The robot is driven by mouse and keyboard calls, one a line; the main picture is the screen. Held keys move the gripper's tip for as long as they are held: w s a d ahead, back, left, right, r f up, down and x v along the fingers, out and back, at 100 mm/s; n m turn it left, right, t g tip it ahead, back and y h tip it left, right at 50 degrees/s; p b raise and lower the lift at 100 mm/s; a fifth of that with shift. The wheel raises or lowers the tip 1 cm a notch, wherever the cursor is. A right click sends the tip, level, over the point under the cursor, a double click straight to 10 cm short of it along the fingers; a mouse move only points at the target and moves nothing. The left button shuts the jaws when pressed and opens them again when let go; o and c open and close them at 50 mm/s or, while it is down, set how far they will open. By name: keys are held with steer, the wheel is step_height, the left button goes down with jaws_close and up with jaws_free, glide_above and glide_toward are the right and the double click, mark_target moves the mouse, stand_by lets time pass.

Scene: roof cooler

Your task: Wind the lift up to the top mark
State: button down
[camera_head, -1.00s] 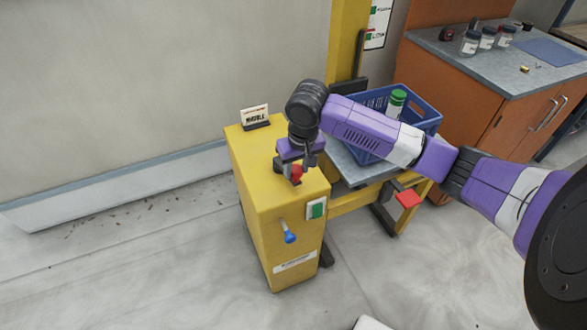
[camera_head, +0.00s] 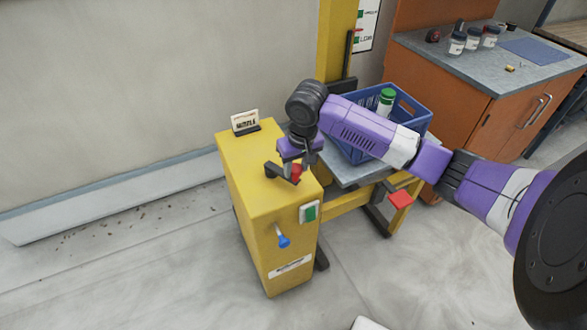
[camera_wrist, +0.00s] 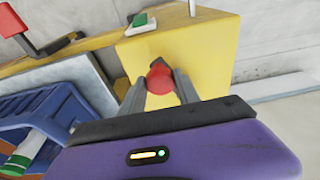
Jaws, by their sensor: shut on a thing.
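My gripper (camera_head: 297,168) is over the yellow lift cabinet (camera_head: 262,240), its fingers shut around a red knob. The red knob (camera_wrist: 160,78) shows between the fingers in the wrist view. In the head view, a dark crank arm (camera_head: 274,171) lies on the cabinet top beside the knob, partly hidden by my gripper. The lift's grey platform (camera_head: 350,174) stands right of the cabinet and carries a blue crate (camera_head: 352,146) with a green-capped container (camera_head: 386,100). A white mark plate (camera_head: 368,25) is by the yellow mast; its upper part is cut off.
A small sign (camera_head: 245,121) stands on the cabinet top. The cabinet front has a green switch (camera_head: 309,212) and a blue-tipped lever (camera_head: 283,241). A red pedal (camera_head: 400,200) sticks out below the platform. An orange workbench (camera_head: 487,110) with jars is at right.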

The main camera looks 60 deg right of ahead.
steer(key=shift+s+d, duration=0.2)
steer(key=shift+d, duration=0.2)
steer(key=shift+d, duration=0.85)
steer(key=shift+d, duration=0.15)
